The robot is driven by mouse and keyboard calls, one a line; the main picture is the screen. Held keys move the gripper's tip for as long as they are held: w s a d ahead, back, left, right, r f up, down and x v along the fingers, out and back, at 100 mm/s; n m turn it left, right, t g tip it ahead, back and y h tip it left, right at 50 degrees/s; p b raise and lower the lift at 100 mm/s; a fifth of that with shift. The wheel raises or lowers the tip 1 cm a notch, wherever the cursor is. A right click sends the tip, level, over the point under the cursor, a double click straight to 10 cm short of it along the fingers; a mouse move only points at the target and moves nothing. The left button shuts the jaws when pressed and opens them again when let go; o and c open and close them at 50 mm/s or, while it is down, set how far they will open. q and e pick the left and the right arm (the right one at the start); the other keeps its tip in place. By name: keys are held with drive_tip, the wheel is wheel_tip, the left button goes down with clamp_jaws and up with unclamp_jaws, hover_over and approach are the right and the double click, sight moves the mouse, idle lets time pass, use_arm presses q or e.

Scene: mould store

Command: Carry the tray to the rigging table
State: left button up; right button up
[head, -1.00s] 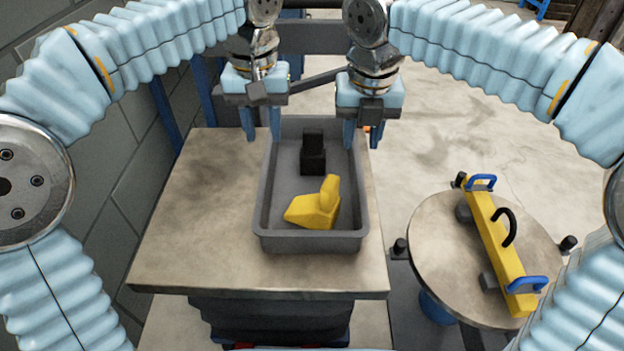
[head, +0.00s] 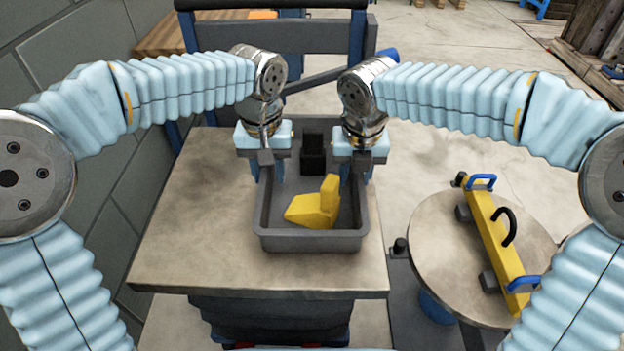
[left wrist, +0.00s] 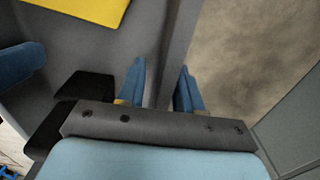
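A grey tray (head: 312,241) rests on a square-topped table (head: 205,225). It holds a yellow angled block (head: 314,208) and a black stepped block (head: 313,155). My left gripper (head: 265,172) is at the tray's left wall. In the left wrist view its two blue fingers (left wrist: 160,90) stand apart on either side of the wall, with a gap showing. My right gripper (head: 357,170) is at the right wall, fingers apart, one inside and one outside. Its fingertips are partly hidden. The tray sits flat.
A round table (head: 440,235) stands close on the right, bearing a yellow beam (head: 497,240) with blue handles and black knobs at its edge. A block wall (head: 75,120) runs along the left. A wooden bench (head: 165,38) is behind. Open floor (head: 440,110) lies back right.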

use_arm(q)
clamp_jaws()
use_arm(e)
clamp_jaws()
use_arm(q)
drive_tip(key=shift+r, duration=0.2)
use_arm(e)
drive_tip(key=shift+r, duration=0.2)
